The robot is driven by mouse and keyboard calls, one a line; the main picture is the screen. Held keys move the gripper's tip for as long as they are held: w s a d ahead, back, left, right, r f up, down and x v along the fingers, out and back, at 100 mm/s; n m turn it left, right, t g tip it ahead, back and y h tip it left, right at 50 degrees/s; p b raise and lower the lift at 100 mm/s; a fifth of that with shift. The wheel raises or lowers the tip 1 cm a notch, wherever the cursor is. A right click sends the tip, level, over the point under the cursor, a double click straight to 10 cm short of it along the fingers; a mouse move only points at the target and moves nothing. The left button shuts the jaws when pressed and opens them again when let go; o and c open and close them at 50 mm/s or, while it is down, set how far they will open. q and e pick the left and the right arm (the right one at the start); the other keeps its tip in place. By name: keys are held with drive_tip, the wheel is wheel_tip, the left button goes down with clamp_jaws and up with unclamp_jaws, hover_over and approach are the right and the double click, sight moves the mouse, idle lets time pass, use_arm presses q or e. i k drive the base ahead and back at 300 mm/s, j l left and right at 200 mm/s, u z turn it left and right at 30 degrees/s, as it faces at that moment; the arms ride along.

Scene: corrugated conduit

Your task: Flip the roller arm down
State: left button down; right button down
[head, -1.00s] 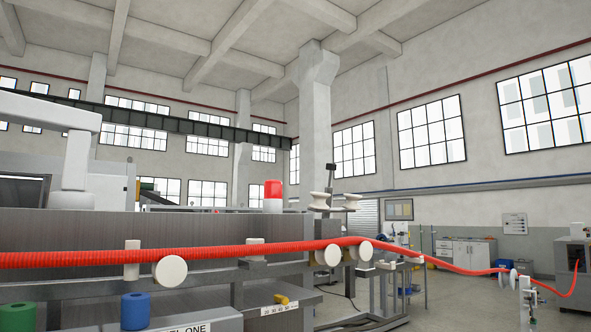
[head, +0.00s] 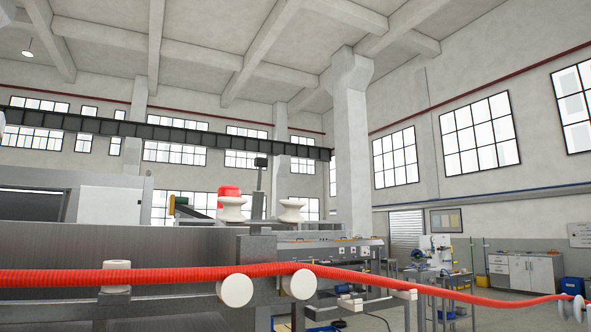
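A red corrugated conduit (head: 150,274) runs across the head view from the left edge to the far right. It passes over two white rollers side by side, a left one (head: 235,290) and a right one (head: 299,285). Above them, two white spool-shaped rollers, one on the left (head: 232,209) and one on the right (head: 291,211), stand raised beside a dark upright post (head: 258,190), clear of the conduit. I cannot make out the arm's hinge. Neither of my grippers is in view.
A grey machine housing (head: 100,250) fills the left behind the conduit. A white upright roller (head: 116,276) stands by the conduit there. Farther right are a workbench (head: 325,250), more rollers (head: 571,308) and a white cabinet (head: 525,272). Open floor shows at the right.

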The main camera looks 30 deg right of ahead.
sight(231, 215)
drive_tip(key=i+l, duration=0.1)
drive_tip(key=l, duration=1.9)
drive_tip(key=i, duration=0.05)
